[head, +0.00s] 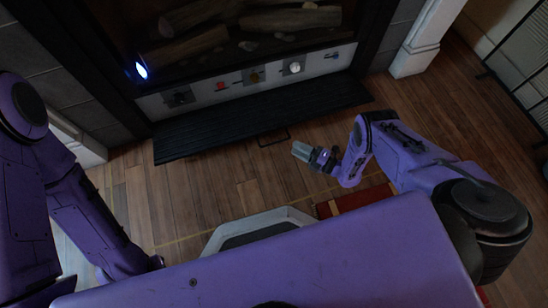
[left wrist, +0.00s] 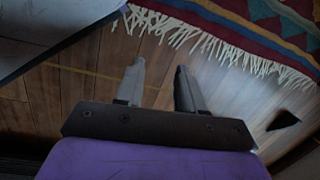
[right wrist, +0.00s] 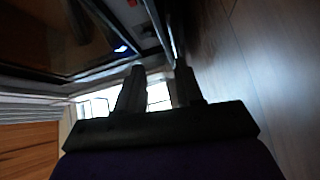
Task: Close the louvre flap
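The louvre flap (head: 225,127) is a long black slatted panel below the fireplace's control strip in the head view. It is open, tipped outward over the floor. Its thin dark handle (head: 273,138) sticks out from the front edge, right of the middle. My right gripper (head: 302,152) is just right of and nearer than the handle, apart from it. In the right wrist view its fingers (right wrist: 160,72) are apart with nothing between them. My left gripper's fingers (left wrist: 160,70) are apart and empty over the floor in the left wrist view; the head view hides them.
Above the flap, a pale control strip (head: 215,95) carries several knobs. A fringed rug (left wrist: 235,35) lies near my left gripper. A white pillar base (head: 415,60) and black screen (head: 520,65) stand at right.

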